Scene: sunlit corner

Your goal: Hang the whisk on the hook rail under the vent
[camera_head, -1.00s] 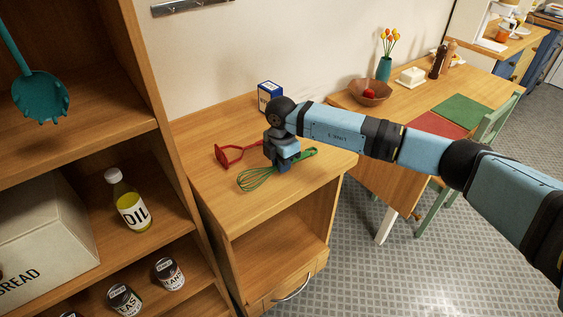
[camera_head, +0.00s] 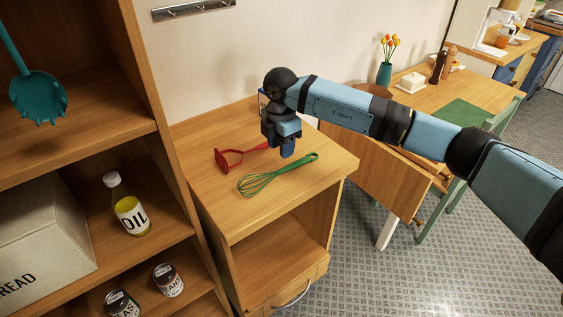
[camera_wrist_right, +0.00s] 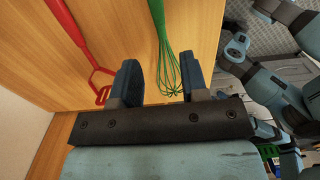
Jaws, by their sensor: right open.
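The green wire whisk (camera_head: 278,177) lies flat on the wooden cabinet top, its handle toward the right edge. My right gripper (camera_head: 284,152) is open and empty above the cabinet top, just behind the whisk as the head camera sees it. In the right wrist view the whisk (camera_wrist_right: 166,50) shows beyond and between the spread fingers of that gripper (camera_wrist_right: 162,82), apart from them. The metal hook rail (camera_head: 194,10) is on the wall at the top of the head view. No vent shows. My left gripper is not in view.
A red masher (camera_head: 229,158) lies beside the whisk; it also shows in the wrist view (camera_wrist_right: 82,40). Shelves with an oil bottle (camera_head: 127,207), cans and a bread box (camera_head: 45,235) stand at left. A table with a vase (camera_head: 384,74) is at right.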

